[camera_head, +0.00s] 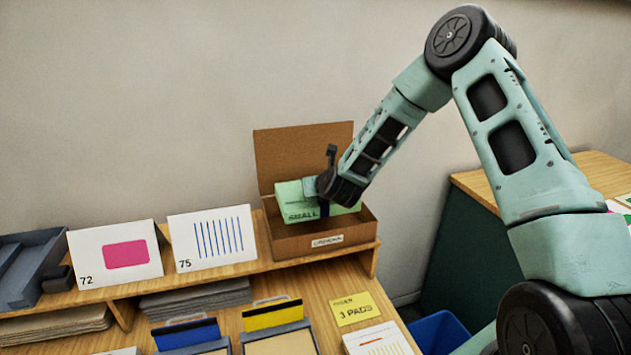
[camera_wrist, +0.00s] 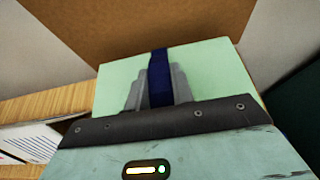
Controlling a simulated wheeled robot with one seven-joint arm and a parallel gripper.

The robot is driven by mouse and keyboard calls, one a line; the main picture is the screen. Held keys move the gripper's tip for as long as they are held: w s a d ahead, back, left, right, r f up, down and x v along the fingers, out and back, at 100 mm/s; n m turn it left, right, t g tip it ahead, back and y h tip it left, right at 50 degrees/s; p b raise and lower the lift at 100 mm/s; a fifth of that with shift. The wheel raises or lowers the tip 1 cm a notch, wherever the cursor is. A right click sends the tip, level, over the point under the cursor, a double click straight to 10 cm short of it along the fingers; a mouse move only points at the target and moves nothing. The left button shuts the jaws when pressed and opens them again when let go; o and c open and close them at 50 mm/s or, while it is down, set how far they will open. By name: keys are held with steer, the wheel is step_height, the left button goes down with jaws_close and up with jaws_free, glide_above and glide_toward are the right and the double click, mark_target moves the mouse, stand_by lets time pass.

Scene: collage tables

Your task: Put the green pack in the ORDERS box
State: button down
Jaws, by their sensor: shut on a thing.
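The green pack (camera_head: 295,205), marked SMALL and with a dark blue band, is at the opening of the brown ORDERS box (camera_head: 318,246). The box stands on the raised shelf with its lid up behind. My gripper (camera_head: 325,186) is shut on the pack. In the wrist view the fingers (camera_wrist: 160,84) close on the dark blue band across the top of the green pack (camera_wrist: 205,65), and the cardboard lid (camera_wrist: 140,22) is just beyond. The pack's lower part is hidden behind the box's front wall. I cannot tell whether it touches the box floor.
Cards marked 72 (camera_head: 115,254) and 75 (camera_head: 212,239) stand left of the box on the shelf. Below are a yellow note (camera_head: 355,308) and blue and yellow pads (camera_head: 272,315). A blue bin (camera_head: 440,332) is on the floor at right, beside another table (camera_head: 600,172).

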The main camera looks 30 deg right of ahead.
steer(key=shift+f+p, duration=0.9)
steer(key=shift+f, duration=1.95)
steer(key=shift+f+b, duration=0.7)
steer(key=shift+b, duration=0.1)
steer(key=c, duration=1.2)
jaws_free()
